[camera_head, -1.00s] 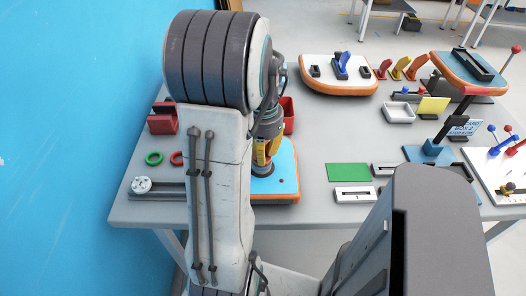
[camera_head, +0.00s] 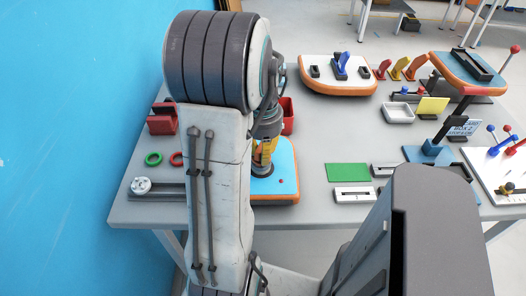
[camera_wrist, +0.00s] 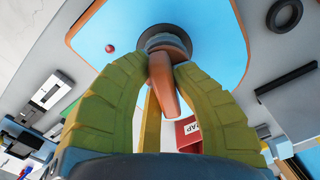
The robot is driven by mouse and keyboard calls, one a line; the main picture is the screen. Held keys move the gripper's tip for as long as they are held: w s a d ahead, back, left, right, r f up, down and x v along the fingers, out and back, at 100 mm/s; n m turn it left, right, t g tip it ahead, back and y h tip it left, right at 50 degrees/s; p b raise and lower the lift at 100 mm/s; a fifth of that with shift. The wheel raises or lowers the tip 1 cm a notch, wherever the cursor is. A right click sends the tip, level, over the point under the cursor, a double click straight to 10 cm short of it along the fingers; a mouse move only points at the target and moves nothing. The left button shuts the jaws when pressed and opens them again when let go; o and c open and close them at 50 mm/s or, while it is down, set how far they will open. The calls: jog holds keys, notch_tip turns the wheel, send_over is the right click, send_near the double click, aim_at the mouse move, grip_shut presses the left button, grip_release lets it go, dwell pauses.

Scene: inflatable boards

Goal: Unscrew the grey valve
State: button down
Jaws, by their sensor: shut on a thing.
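The valve (camera_wrist: 168,42) stands on a blue board with an orange edge (camera_head: 283,187). In the wrist view it shows a round grey base and an orange-brown grip part. My gripper (camera_wrist: 167,72) points at the board, with its yellow-green fingers closed around the grip part. The grey base meets the board (camera_wrist: 215,50); I cannot tell how far it is turned. In the head view my gripper (camera_head: 263,160) is over the blue board, and my arm hides part of the board.
A red box (camera_wrist: 188,134) stands beside the board. Green (camera_head: 153,158) and red rings (camera_head: 176,159) and a white knob on a grey rail (camera_head: 141,185) lie left of my arm. A green plate (camera_head: 347,172) and a white slotted block (camera_head: 354,196) lie to the right.

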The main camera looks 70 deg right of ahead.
jog(key=shift+a+f, duration=0.15)
jog(key=shift+f, duration=0.05)
jog(key=shift+n, duration=1.7)
jog(key=n, duration=0.2)
jog(key=shift+n, duration=0.8)
jog(key=shift+d+n, duration=0.2)
jog(key=shift+n, duration=1.5)
